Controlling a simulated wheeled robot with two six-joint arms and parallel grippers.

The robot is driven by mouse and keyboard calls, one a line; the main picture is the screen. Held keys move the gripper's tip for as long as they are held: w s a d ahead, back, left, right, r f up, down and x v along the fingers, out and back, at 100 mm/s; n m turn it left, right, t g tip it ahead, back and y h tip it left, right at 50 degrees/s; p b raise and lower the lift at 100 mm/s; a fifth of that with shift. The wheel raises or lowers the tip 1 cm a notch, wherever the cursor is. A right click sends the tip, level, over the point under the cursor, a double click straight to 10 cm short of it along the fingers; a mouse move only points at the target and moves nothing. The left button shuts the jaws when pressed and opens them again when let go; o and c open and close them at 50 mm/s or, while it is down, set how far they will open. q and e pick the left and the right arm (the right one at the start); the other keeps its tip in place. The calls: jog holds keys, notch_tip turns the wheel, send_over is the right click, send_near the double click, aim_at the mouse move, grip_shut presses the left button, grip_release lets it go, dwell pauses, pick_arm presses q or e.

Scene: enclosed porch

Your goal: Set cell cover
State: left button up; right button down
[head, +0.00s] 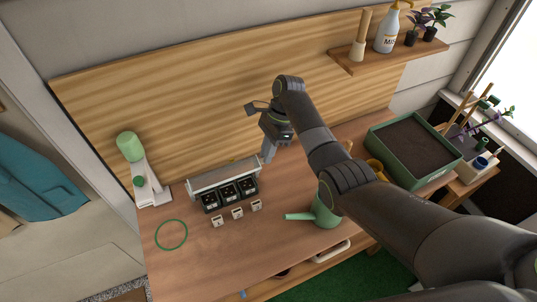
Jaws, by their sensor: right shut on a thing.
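A black cell tray (230,194) with three cells sits on the wooden bench. A pale grey, long cover (221,175) is along the tray's back edge, raised and tilted rather than flat over the cells. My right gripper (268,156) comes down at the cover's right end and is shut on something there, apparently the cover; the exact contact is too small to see. Three small whitish blocks, a left one (217,221), a middle one (237,213) and a right one (256,205), stand in a row in front of the tray. My left gripper is not in view.
A green ring (171,235) lies on the left of the bench. A white stand with green parts (147,174) is at back left. A green watering can (325,211) is partly behind my right arm. A soil-filled planter (413,146) is at right. Bare bench lies in front.

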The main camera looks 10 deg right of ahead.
jog(key=shift+w+g, duration=0.2)
jog(key=shift+g, duration=0.1)
dwell(0.4)
jog(key=c, duration=1.4)
grip_release()
jog(key=shift+o, duration=0.2)
